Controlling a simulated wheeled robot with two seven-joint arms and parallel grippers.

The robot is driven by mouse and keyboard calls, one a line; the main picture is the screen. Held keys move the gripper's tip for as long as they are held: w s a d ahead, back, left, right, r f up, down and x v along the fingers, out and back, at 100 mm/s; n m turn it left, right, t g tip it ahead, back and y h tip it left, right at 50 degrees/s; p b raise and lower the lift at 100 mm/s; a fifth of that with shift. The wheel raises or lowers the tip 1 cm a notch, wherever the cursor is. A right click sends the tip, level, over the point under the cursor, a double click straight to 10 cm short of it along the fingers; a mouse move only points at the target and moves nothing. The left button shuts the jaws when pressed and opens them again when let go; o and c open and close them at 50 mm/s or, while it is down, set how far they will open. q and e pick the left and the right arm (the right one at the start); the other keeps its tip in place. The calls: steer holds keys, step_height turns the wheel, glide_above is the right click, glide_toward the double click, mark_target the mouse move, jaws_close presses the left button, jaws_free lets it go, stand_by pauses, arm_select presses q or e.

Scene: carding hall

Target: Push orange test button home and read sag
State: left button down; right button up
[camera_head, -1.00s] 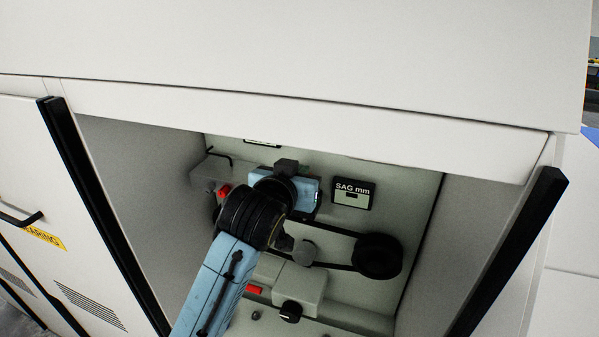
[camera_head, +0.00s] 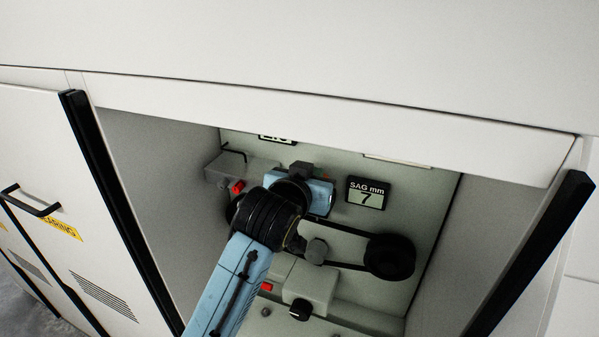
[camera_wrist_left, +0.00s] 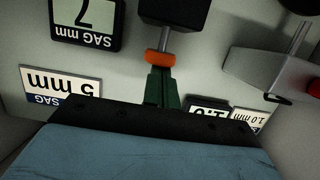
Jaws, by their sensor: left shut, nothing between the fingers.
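The orange test button (camera_wrist_left: 160,58) sticks out of a black block (camera_wrist_left: 172,12) in the left wrist view. My left gripper (camera_wrist_left: 162,73) is shut and empty, its green fingertips meeting the button's face and appearing to touch it. How far the button is pressed in is hard to tell. The SAG mm display (camera_head: 367,193) reads 7 in the head view; it also shows upside down in the left wrist view (camera_wrist_left: 85,15). In the head view my left wrist and blue gripper body hide the button and fingertips. My right gripper is not in view.
The open bay has side walls and a top edge (camera_head: 330,118) around my left arm. A black pulley (camera_head: 389,257) with a belt sits right of my wrist, a black knob (camera_head: 300,309) below it. A "5 mm" plate (camera_wrist_left: 60,85) is beside the fingers.

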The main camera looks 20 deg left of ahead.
arm_select(q)
steer(key=s+a+r+b, duration=0.1)
steer(key=s+r, duration=0.5)
steer(key=s, duration=0.3)
steer(key=shift+s+b, duration=0.3)
steer(key=shift+s, duration=0.05)
steer(key=shift+a+f, duration=0.1)
